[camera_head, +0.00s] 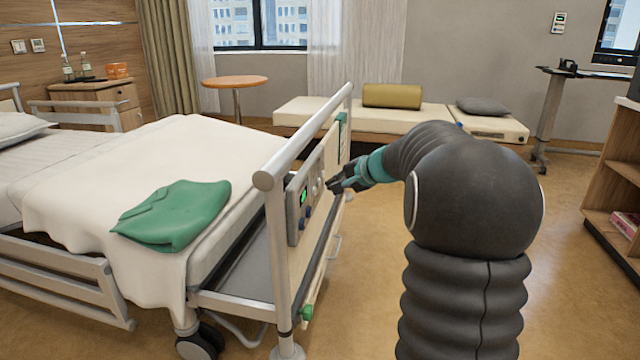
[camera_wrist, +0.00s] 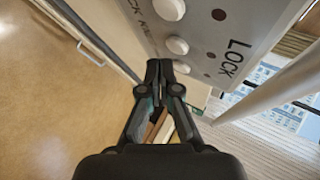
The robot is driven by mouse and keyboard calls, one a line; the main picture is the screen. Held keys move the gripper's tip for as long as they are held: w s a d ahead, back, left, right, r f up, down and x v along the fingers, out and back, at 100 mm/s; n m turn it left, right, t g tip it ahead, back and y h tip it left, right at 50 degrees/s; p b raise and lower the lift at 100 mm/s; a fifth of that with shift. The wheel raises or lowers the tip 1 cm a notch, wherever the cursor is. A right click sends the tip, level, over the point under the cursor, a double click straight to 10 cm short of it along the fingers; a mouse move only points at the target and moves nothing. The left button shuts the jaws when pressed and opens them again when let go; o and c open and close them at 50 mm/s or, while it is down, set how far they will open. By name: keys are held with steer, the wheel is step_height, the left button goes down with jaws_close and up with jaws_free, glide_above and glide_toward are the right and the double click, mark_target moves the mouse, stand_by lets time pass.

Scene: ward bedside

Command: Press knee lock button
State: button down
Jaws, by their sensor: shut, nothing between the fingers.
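The bed's grey control panel (camera_head: 293,222) is mounted on the footboard, with a small green display and round knobs. In the wrist view the panel (camera_wrist: 222,40) fills the top, tilted, with round white buttons and a large "LOCK" label. Partly cut-off lettering that seems to read "KNEE" runs left of the buttons. In the head view my gripper (camera_head: 335,184) is at the panel's right side.
The bed rail (camera_head: 300,145) slopes above the panel, and a dark bar (camera_head: 328,235) runs below it. A folded green cloth (camera_head: 175,214) lies on the bed. A bench (camera_head: 400,118) stands behind. The floor (camera_head: 570,240) right of my arm is clear.

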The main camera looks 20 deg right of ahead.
steer(key=shift+w+a, duration=0.1)
steer(key=shift+a, duration=0.05)
steer(key=shift+w+a, duration=0.15)
steer(key=shift+a, duration=0.05)
stand_by(0.3)
steer(key=shift+w+a, duration=0.2)
steer(key=shift+a, duration=0.1)
stand_by(0.9)
steer(key=shift+b, duration=0.3)
steer(key=shift+s+d+b, duration=0.3)
steer(key=shift+s+d, duration=0.15)
steer(key=shift+d, duration=0.2)
steer(key=s+d, duration=0.2)
steer(key=d, duration=0.2)
steer(key=shift+s+d, duration=0.1)
steer(key=shift+s, duration=0.3)
stand_by(0.3)
